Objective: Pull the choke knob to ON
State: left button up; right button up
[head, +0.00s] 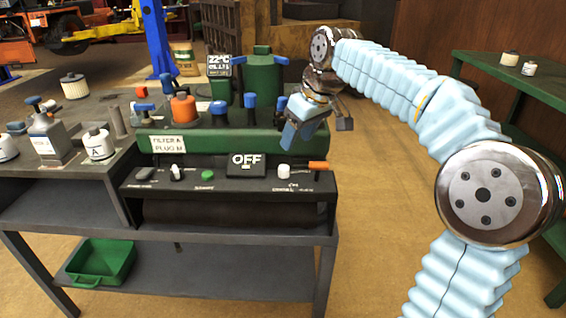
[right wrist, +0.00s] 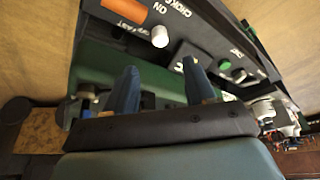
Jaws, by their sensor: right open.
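The choke knob (head: 284,171) is a small white knob on the black control panel, left of an orange lever. In the right wrist view the white knob (right wrist: 160,37) stands near the words "CHOKE" and "ON", beyond the fingertips. My right gripper (head: 291,136) hangs above and behind the panel's right part, over the green housing. Its two blue fingers show in the right wrist view (right wrist: 160,78), spread apart with nothing between them. They are apart from the knob. My left gripper is in neither view.
The orange lever (head: 318,165) is close beside the knob. An "OFF" display (head: 246,163) and a green button (head: 208,175) are farther left. Blue-topped valves (head: 250,103) stand on the green housing (head: 215,142) behind.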

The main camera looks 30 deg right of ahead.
aim_at(284, 167)
jog(key=x, duration=1)
jog(key=shift+w+f+b, duration=0.1)
jog(key=shift+f+b, duration=0.2)
jog(key=shift+f, duration=0.05)
jog(key=shift+c, duration=0.5)
grip_shut()
